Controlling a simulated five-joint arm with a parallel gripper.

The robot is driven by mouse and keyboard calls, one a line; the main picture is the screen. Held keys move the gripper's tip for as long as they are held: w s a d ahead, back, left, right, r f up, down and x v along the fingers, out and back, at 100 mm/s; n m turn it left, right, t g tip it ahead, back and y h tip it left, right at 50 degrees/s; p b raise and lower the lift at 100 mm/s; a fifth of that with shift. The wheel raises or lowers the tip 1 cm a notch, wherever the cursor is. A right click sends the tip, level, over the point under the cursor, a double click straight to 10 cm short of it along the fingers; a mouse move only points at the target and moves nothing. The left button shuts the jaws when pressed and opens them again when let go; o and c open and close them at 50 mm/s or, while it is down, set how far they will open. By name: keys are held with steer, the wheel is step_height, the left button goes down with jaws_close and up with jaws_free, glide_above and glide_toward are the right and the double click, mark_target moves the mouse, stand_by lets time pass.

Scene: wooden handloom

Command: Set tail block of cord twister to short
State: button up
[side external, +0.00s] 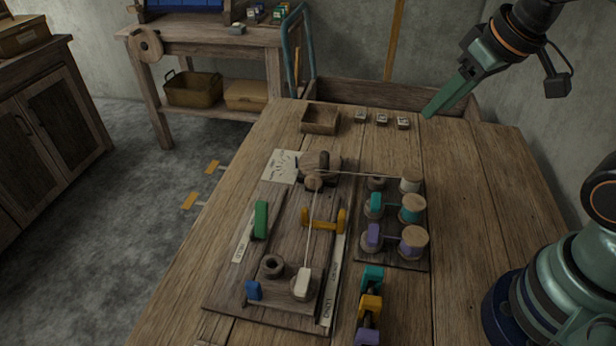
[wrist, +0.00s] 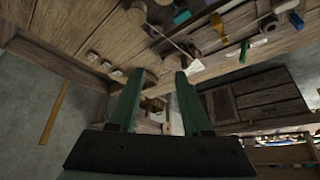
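The cord twister's dark wooden board (side external: 222,290) lies on the table. A wooden crank head (side external: 318,165) sits at its far end. A cord runs from there to a pale block (side external: 302,283) at the near end, probably the tail block, beside a strip reading LONG (side external: 328,308). Another labelled strip (side external: 241,246) lies left, its word too small to read. A green piece (side external: 261,220), a yellow piece (side external: 324,219) and a blue piece (side external: 253,290) are on the board. My gripper (side external: 430,112) is raised near the table's far right, away from the twister; its fingers (wrist: 158,78) are apart and empty.
A rack of spools (side external: 385,245) stands right of the twister, with coloured pieces (side external: 370,305) in front of it. A wooden tray (side external: 320,119) and several small blocks (side external: 382,119) sit at the far edge. The table's right side is mostly clear.

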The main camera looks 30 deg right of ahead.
steer(key=w+a+n+g, duration=0.2)
steer(key=w+a, duration=0.1)
steer(key=a, duration=0.4)
steer(key=n+g, duration=0.3)
steer(key=n, duration=0.4)
glide_above(252, 284)
step_height(252, 284, down, 11)
step_height(252, 284, down, 11)
steer(key=shift+f, duration=0.15)
jaws_close()
